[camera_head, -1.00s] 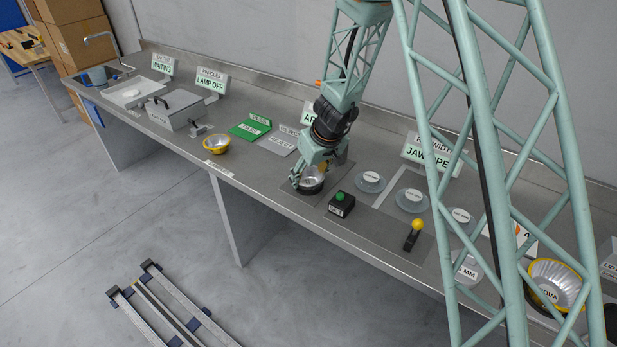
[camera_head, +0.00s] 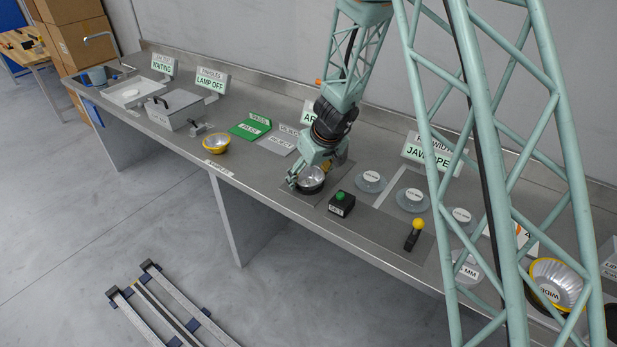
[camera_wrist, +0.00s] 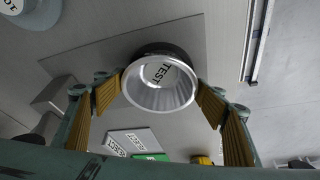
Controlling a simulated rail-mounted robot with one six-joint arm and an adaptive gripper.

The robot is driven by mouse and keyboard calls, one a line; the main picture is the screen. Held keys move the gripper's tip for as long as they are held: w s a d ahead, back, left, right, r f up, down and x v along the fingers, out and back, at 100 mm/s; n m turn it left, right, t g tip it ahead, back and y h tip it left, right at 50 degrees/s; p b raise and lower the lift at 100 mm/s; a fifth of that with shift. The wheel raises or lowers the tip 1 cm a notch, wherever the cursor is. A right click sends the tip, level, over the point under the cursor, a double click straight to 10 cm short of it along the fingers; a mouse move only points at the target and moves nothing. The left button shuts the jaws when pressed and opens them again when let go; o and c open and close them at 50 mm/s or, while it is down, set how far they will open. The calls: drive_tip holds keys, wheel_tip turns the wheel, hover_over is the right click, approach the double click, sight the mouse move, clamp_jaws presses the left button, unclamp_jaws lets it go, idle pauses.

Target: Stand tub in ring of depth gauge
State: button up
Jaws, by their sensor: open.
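The silver tub (camera_wrist: 160,92), marked TEST inside, stands in the dark ring of the depth gauge (camera_wrist: 172,48). The head view also shows the tub (camera_head: 311,175) and the dark ring (camera_head: 311,188) around its lower part. My gripper (camera_wrist: 162,97) is open, with one yellow-padded finger on each side of the tub. In the wrist view a gap shows beside the tub at the right finger; the left finger is very close to the wall, and contact is hard to tell. The tub's bottom outside is hidden by the ring.
A black box with a green button (camera_head: 341,203) stands just right of the gauge. A yellow-knobbed lever (camera_head: 414,235) and several labelled discs lie further right. A yellow-rimmed bowl (camera_head: 215,144) stands left, near the front edge. Green (camera_head: 250,128) and grey plates lie behind.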

drive_tip(key=shift+r+p, duration=0.25)
drive_tip(key=shift+p, duration=0.05)
drive_tip(key=shift+r, duration=0.3)
drive_tip(key=p+v, duration=0.3)
drive_tip(key=v, duration=0.8)
drive_tip(key=shift+s+p, duration=0.25)
drive_tip(key=shift+p, duration=0.05)
drive_tip(key=shift+d+r, duration=0.15)
